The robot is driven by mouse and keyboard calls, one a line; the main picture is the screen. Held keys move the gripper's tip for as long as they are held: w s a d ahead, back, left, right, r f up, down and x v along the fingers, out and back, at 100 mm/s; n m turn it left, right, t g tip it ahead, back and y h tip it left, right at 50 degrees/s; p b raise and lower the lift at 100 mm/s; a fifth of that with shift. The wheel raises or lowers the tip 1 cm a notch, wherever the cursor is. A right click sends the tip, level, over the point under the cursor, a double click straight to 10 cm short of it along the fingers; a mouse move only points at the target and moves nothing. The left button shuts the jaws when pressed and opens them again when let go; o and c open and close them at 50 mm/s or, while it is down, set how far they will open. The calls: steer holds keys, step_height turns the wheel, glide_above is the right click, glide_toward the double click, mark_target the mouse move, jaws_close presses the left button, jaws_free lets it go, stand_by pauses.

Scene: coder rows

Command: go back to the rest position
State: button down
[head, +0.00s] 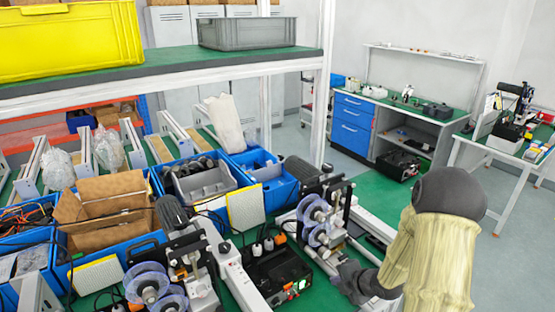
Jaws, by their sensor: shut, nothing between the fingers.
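My arm comes in at the right of the head view, with a beige sleeve and a dark grey joint. At its lower left end is my dark gripper (352,274), low over the green bench top. It is shut with nothing held. It is close to the right-hand coder machine (322,222), which has clear reels; I cannot tell whether they touch. Part of the gripper is hard to make out against the dark parts around it.
A second coder machine (175,265) stands at the left. Blue bins (265,180) line the bench behind. A shelf above holds a yellow crate (65,45) and a grey crate (247,33). Open floor (440,170) lies at the right.

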steer(key=s+a+r+m+g+h, duration=0.2)
steer(key=s+a+r+m, duration=0.2)
steer(key=s+m, duration=0.5)
steer(key=s+a+r+m+g+h, duration=0.2)
steer(key=s+r+m, duration=0.7)
steer(key=m, duration=0.5)
steer(key=shift+a+r+g, duration=0.3)
steer(key=shift+a+g, duration=0.3)
steer(key=shift+a, duration=0.35)
steer(key=shift+s, duration=0.1)
